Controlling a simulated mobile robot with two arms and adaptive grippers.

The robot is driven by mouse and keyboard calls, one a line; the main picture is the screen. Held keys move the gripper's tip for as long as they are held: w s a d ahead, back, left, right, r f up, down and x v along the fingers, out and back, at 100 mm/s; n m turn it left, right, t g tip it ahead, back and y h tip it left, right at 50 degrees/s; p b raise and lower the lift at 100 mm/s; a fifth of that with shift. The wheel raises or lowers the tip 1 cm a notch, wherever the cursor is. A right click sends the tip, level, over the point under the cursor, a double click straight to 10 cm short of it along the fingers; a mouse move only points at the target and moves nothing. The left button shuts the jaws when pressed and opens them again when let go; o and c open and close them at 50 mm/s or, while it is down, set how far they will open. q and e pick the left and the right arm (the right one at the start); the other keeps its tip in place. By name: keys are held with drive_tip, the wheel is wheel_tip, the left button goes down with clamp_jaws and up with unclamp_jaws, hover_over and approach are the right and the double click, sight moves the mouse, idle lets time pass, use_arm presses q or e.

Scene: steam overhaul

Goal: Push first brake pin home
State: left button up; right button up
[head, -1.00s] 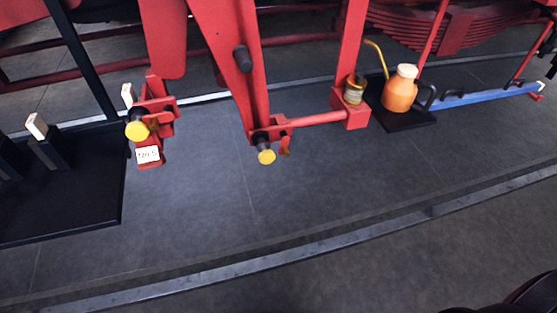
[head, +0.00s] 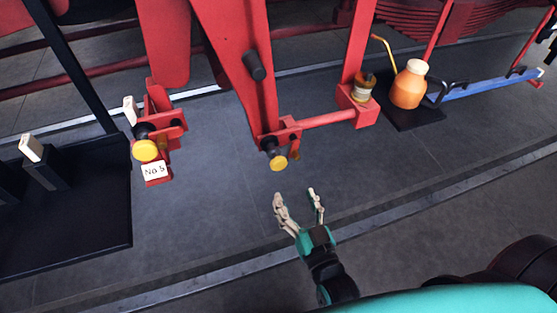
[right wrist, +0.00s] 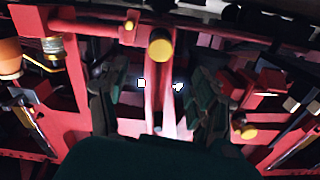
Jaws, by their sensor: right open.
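Two yellow-headed pins show in the head view. One yellow-headed pin (head: 278,163) sits at the foot of the red hanger (head: 232,60), in the joint with the red rod (head: 327,118). The other yellow-headed pin (head: 145,150) is in the red bracket marked No 5 (head: 155,171) on the left. My right gripper (head: 296,194) is open and empty, just below and in front of the hanger pin, apart from it. In the right wrist view the hanger pin (right wrist: 161,46) shows above and between the spread fingers. How deep the pins sit cannot be told. My left gripper is out of view.
An orange oil can (head: 409,85) stands on a dark mat at the right, near a blue bar (head: 490,88). A black stand (head: 80,235) is at the left. A rail (head: 215,272) crosses the floor in front. The floor between is clear.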

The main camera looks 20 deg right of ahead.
sight(280, 166)
drive_tip(key=w, duration=0.6)
drive_tip(key=w+p, duration=0.1)
drive_tip(key=w, duration=0.4)
drive_tip(key=shift+w+a, duration=0.2)
drive_tip(key=shift+w, duration=0.2)
clamp_jaws()
